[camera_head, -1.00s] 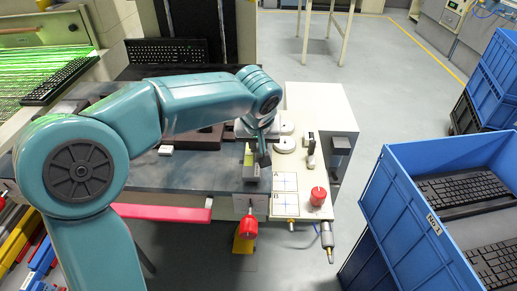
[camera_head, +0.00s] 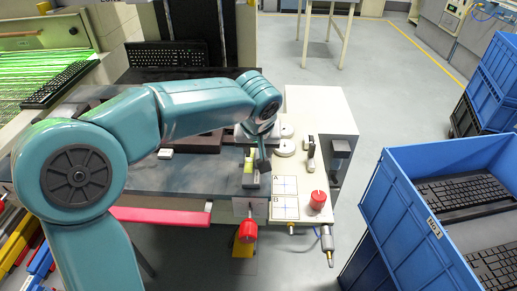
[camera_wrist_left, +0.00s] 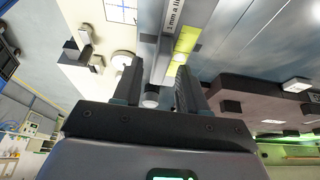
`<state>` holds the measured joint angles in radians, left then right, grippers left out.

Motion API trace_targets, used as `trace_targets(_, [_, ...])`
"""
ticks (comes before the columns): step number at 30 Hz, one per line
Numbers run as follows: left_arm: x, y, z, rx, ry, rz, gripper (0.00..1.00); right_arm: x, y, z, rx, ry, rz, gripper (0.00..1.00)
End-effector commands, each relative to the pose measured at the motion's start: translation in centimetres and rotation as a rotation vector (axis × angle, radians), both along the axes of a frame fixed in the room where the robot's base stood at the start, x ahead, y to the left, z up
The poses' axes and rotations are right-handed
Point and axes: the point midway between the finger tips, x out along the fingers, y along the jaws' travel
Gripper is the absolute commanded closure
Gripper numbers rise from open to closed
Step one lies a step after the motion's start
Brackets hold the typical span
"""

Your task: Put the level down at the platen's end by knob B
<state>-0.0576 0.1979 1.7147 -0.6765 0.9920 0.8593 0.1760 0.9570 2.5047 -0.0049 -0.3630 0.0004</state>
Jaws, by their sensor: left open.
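The level (camera_head: 251,180) is a small grey bar with a yellow-green part. It lies at the right end of the dark platen (camera_head: 195,178), on the near side. My left gripper (camera_head: 262,160) is just beside the level, pointing down. In the left wrist view its fingers (camera_wrist_left: 157,85) are apart, with the level beyond the tips. A red knob (camera_head: 248,231) is below the platen's end; another red knob (camera_head: 318,199) is on the panel marked A and B (camera_head: 285,197).
A blue crate (camera_head: 405,195) with keyboards stands at the right. A pink-red bar (camera_head: 160,215) runs along the platen's near edge. White round parts (camera_head: 285,147) sit behind the panel. A keyboard (camera_head: 166,54) lies at the back.

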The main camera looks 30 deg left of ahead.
Motion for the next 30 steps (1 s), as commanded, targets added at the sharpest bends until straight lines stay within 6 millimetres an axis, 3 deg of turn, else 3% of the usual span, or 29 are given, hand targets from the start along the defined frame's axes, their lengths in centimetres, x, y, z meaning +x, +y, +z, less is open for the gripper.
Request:
trace_targets(9, [-2.3,-1.5,7.1,-0.001,-0.006,-0.003,0.58,0.0,0.0,1.3,0.0,0.001,0.0,0.54])
trace_targets(15, [-3.4,-2.2,9.8,0.0,-0.004,-0.002,0.58,0.0,0.0,1.8,0.0,0.001,0.0,0.54])
trace_targets(30, [-3.7,-2.3,10.4,-0.001,-0.002,-0.001,0.58,0.0,0.0,1.8,0.0,0.001,0.0,0.54])
